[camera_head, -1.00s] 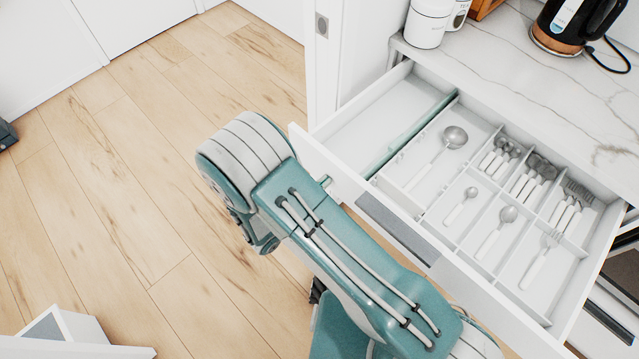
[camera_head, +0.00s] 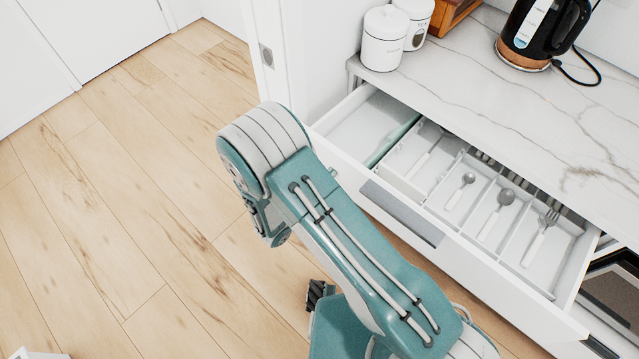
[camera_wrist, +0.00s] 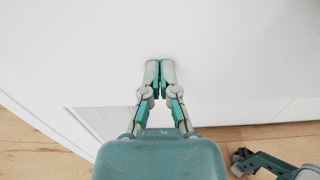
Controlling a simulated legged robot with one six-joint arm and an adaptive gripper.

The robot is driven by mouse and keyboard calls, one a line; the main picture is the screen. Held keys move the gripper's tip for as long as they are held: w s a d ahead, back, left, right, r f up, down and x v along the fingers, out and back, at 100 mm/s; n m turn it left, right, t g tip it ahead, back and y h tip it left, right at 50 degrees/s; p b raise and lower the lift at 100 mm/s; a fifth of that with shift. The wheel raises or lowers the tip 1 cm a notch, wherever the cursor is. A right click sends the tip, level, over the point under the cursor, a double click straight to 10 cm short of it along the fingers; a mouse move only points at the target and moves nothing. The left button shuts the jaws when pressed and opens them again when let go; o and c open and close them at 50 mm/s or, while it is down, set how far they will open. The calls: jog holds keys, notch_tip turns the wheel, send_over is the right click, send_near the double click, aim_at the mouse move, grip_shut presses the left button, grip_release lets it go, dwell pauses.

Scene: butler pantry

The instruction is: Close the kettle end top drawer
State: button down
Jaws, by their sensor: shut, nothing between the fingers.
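The white top drawer (camera_head: 470,255) below the kettle (camera_head: 530,35) is partly open, its front standing out from the counter edge. A grey handle recess (camera_head: 402,213) shows on its front. Inside, a white cutlery tray (camera_head: 447,222) holds forks and spoons; its rear part is hidden under the countertop. My gripper (camera_wrist: 160,75) is shut and empty in the wrist view, with its fingertips at a plain white surface (camera_wrist: 240,60), apparently the drawer front. I cannot tell whether they touch. The head view shows my arm but not the gripper's fingers.
White canisters (camera_head: 384,40) stand on the marble counter (camera_head: 500,110) beside a wooden box (camera_head: 452,14). An oven (camera_head: 612,290) sits at the right. The wooden floor (camera_head: 130,170) at the left is clear. A white door (camera_head: 80,40) stands at the back left.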

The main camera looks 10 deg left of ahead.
aim_at(357, 154)
jog(key=x, duration=2.5)
jog(key=shift+w+f, duration=0.1)
jog(key=shift+w, duration=0.25)
jog(key=shift+w+d, duration=0.3)
jog(key=shift+w, duration=0.1)
jog(key=shift+w, duration=0.1)
jog(key=shift+s+a, duration=0.25)
jog(key=shift+s, duration=0.05)
jog(key=v, duration=1.3)
jog(key=shift+a, duration=0.3)
jog(key=shift+s, duration=0.2)
jog(key=shift+s+d, duration=0.1)
jog(key=shift+d, duration=0.1)
